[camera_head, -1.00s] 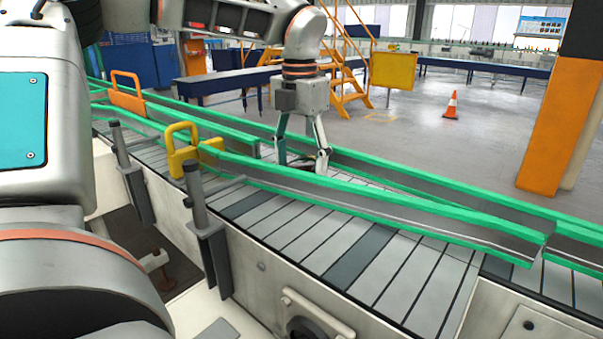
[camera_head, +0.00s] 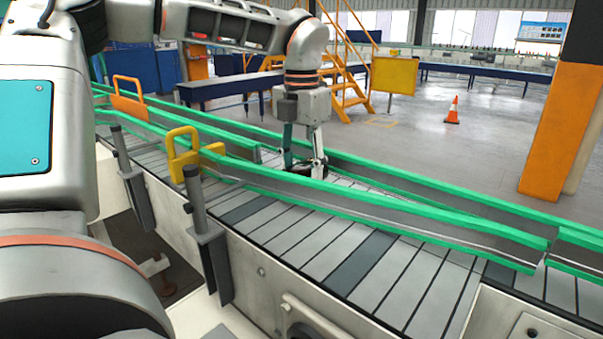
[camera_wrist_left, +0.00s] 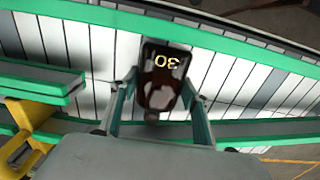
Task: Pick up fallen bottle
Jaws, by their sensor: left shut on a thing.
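A dark amber bottle (camera_wrist_left: 163,72) with yellow "30" lettering lies on the slatted conveyor (camera_wrist_left: 222,75), seen in the left wrist view. My left gripper (camera_head: 303,167) points down between the green-topped rails in the head view. Its fingers are shut on the bottle, one on each side, as the left wrist view (camera_wrist_left: 158,82) also shows. In the head view the bottle is mostly hidden by the fingers and the near rail. My right gripper is in neither view.
The near green rail (camera_head: 370,216) and far green rail (camera_head: 430,186) border the gripper closely. A yellow bracket (camera_head: 181,153) and an orange bracket (camera_head: 128,97) stand along the conveyor to the left. An orange pillar (camera_head: 556,130) stands beyond, at right.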

